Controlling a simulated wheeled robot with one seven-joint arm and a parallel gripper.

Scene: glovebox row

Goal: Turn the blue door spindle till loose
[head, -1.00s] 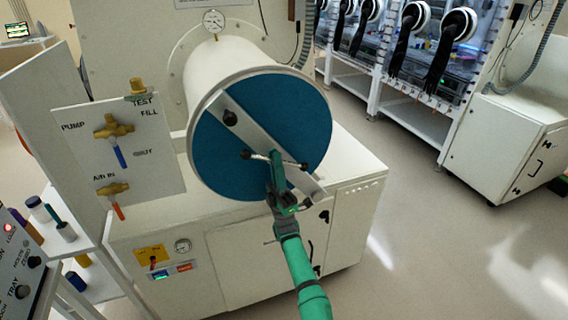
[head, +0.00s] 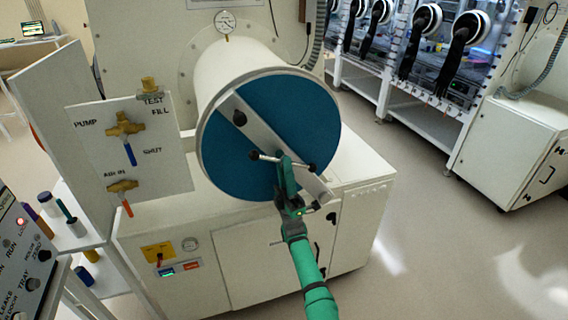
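The blue round door (head: 238,157) closes the front end of a white cylindrical chamber. A pale bar (head: 258,140) crosses the door diagonally from upper left to lower right, with a black knob (head: 239,118) near its upper end. The spindle (head: 266,157) is at the bar's middle, with a metal cross handle that has dark ball ends, one ball (head: 312,168) showing at the right. My green gripper (head: 287,180) reaches up from below right and overlaps the spindle handle. Its fingertips are small and partly hidden, so I cannot tell whether they grip the handle.
Left of the chamber is a white valve panel (head: 135,160) with brass valves. A pressure gauge (head: 225,21) sits above the chamber. The white cabinet (head: 265,262) stands below. Open floor (head: 440,270) lies to the right. A row of gloveboxes (head: 440,60) stands behind.

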